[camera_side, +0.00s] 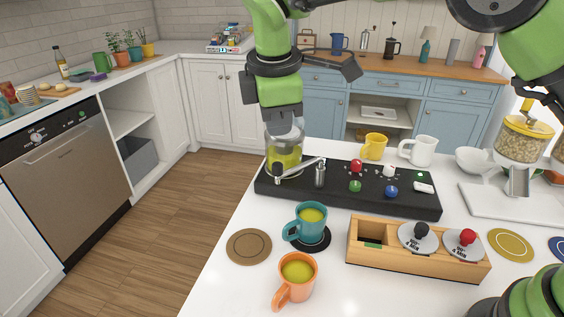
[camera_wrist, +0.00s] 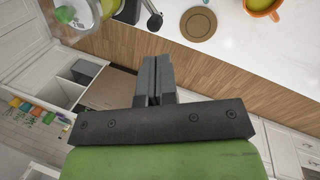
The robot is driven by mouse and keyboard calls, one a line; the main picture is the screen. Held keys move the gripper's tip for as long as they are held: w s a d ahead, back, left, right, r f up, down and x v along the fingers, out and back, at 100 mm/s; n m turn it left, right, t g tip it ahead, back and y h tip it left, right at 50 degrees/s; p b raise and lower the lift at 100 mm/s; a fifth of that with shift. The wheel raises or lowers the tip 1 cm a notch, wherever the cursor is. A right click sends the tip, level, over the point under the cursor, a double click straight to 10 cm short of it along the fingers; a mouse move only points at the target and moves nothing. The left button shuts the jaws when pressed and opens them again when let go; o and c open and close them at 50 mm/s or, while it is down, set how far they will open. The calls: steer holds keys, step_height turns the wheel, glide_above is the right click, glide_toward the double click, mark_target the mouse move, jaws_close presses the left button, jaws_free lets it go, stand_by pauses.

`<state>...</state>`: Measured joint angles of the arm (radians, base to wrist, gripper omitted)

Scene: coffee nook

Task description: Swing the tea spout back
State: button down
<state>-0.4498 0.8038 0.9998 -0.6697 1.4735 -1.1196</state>
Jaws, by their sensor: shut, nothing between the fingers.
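The tea spout (camera_side: 303,165) is a thin metal arm on the black station. It runs from near a short metal post (camera_side: 320,175) leftward to the front of a clear jar (camera_side: 283,158) of yellow-green tea, with a dark knob (camera_side: 277,168) at its left end. In the wrist view a dark knob (camera_wrist: 155,21) shows just beyond my fingers, and the jar (camera_wrist: 88,14) is at the upper left. My gripper (camera_side: 285,128) is shut and empty, pointing down at the jar's top; its fingertips (camera_wrist: 155,61) also show in the wrist view. Exact contact is unclear.
The black station (camera_side: 405,200) has coloured knobs. A teal mug (camera_side: 305,232) stands on a black coaster, an orange mug (camera_side: 296,283) in front, and a brown coaster (camera_side: 249,246) lies left. A wooden holder (camera_side: 415,262) is at the right. Yellow (camera_side: 374,146) and white (camera_side: 423,150) mugs stand behind.

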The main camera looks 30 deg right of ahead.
mark_target(282, 166)
steer(key=s+a+n+t, duration=0.15)
steer(key=s+n, duration=0.55)
steer(key=n, duration=1.2)
steer(key=shift+t+y, duration=0.25)
steer(key=shift+y, duration=0.05)
steer(key=shift+w+d+f, duration=0.4)
steer(key=shift+w+f, duration=0.8)
steer(key=shift+f, duration=0.3)
steer(key=shift+w+d+f, duration=0.4)
steer(key=shift+w+f, duration=0.85)
steer(key=shift+f, duration=0.2)
steer(key=shift+w+d+f, duration=0.4)
steer(key=shift+w+f, duration=0.8)
steer(key=shift+f, duration=0.3)
